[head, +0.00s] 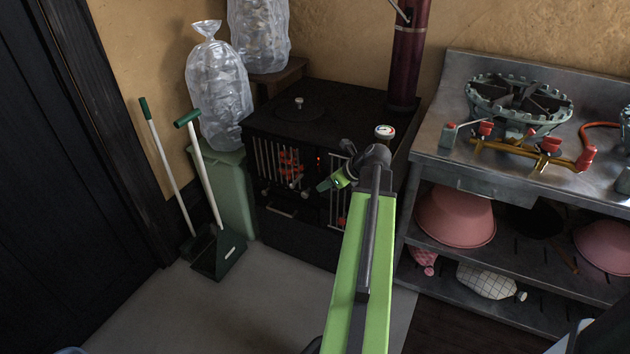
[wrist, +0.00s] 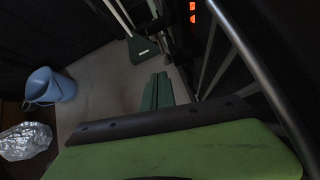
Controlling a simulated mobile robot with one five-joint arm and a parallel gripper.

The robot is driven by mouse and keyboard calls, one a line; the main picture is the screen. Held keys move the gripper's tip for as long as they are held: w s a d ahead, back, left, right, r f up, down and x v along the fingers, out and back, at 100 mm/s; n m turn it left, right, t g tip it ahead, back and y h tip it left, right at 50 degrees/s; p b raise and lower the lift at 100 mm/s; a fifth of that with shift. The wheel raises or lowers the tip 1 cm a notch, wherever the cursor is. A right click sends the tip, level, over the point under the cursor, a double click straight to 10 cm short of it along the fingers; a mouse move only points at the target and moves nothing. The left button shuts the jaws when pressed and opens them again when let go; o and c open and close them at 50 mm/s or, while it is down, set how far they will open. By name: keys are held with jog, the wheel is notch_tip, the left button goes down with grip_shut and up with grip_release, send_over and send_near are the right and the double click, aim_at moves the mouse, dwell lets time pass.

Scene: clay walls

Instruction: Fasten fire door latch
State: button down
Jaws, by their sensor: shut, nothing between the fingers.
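The black stove (head: 330,110) stands against the clay wall. Its front has barred fire doors, a left barred panel (head: 270,160) and a right one (head: 336,185) partly behind my arm. Orange embers glow behind the bars. I cannot make out the latch or tell whether the doors are fully closed. My gripper (head: 328,185) is in front of the stove, near the right panel, and appears shut and empty. In the wrist view my gripper (wrist: 157,92) shows green fingers together, with grey metal bars (wrist: 240,45) close on the right. Contact with them cannot be told.
A dustpan (head: 218,252) and long handles stand left of the stove, by a green bin (head: 236,195). A steel counter (head: 440,150) with a burner (head: 518,100) is on the right. A blue bucket (wrist: 52,85) shows in the wrist view. The floor in front is clear.

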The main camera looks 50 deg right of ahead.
jog(key=p+v, duration=0.8)
jog(key=v, duration=0.5)
jog(key=shift+s, duration=0.65)
jog(key=shift+d+f, duration=0.1)
jog(key=w+a+f+n+g+y, duration=0.1)
jog(key=w+a+f+n+g, duration=0.15)
jog(key=w+a+n, duration=0.75)
jog(key=w+a+f+n+g+y, duration=0.1)
jog(key=w+a+f+n+g, duration=0.15)
jog(key=w+a+n, duration=0.8)
jog(key=s+a+n+g+h, duration=0.1)
jog(key=a+n+g+h, duration=0.2)
jog(key=a+n, duration=1.2)
jog(key=a, duration=1.5)
jog(key=shift+a+f+g+h, duration=0.25)
jog(key=shift+f+g+h, duration=0.05)
